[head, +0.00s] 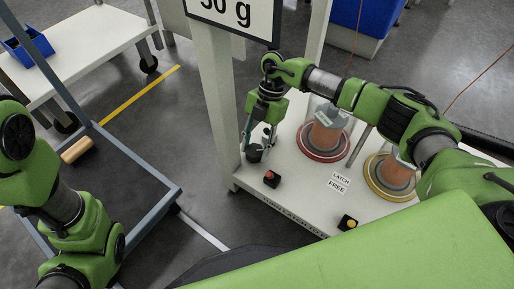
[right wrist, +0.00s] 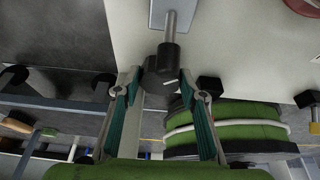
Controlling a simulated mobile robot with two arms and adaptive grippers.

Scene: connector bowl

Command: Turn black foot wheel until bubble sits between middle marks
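The black foot wheel (head: 254,154) is at the left edge of the white table in the head view. In the right wrist view the wheel (right wrist: 162,64) sits on a grey rod, with a short white mark on it. My right gripper (head: 260,138) points down just above it. In the right wrist view its fingertips (right wrist: 161,76) are apart, one on each side of the wheel; I see no clear grip on it. My left arm shows at the left, but its gripper is out of frame. I cannot make out the bubble or its marks.
The white table (head: 300,205) carries a red-ringed stand (head: 323,155), a yellow-ringed stand (head: 385,192), a red button (head: 271,178), a yellow button (head: 348,222) and a "LATCH FREE" label (head: 339,182). A post rises close behind my right gripper. A blue-grey frame (head: 140,165) stands at the left.

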